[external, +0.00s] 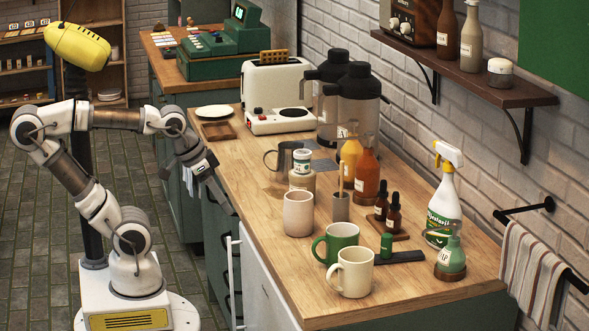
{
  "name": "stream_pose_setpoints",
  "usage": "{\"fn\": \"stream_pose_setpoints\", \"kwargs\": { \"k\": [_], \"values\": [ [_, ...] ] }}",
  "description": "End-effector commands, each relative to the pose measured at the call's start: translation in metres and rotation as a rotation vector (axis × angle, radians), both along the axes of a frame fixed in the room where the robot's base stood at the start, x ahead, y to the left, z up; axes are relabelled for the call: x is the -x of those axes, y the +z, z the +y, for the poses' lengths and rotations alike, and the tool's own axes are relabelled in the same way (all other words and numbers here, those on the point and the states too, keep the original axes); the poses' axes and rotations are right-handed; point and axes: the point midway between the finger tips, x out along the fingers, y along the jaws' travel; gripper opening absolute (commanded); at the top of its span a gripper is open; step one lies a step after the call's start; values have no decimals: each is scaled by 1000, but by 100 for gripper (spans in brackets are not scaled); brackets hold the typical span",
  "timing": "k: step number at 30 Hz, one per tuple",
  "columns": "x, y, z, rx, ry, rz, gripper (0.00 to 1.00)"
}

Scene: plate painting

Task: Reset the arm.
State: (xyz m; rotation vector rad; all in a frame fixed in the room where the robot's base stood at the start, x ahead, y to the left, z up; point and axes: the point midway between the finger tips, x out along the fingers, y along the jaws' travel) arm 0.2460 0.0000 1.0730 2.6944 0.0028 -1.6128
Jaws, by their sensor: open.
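My arm rises from its white base at the left and bends over toward the counter's left edge. My gripper (206,168) points down beside the wooden counter (250,182), near its left edge. It is open, and I see nothing held in it. The fingertips are small and dark against the cabinet front, so their exact gap is hard to make out. The closest items on the counter are a white plate (214,111) and a small wooden tray (218,131), behind the gripper.
A pink cup (298,213), green mug (342,243) and cream mug (352,272) stand near the counter's front. The wall shelf (470,80) overhangs the right side. Tiled floor left is open.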

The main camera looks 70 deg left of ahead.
Motion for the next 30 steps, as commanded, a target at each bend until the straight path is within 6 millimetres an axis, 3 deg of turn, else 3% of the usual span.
{"fn": "stream_pose_setpoints", "kwargs": {
  "k": [8, 21, 30],
  "values": [
    [-1, 8, 0, 0, -1, 0, 64],
    [-1, 91, 0, 0, -2, 0, 64],
    [-1, 97, 0, 0, -2, 0, 64]
  ]
}}
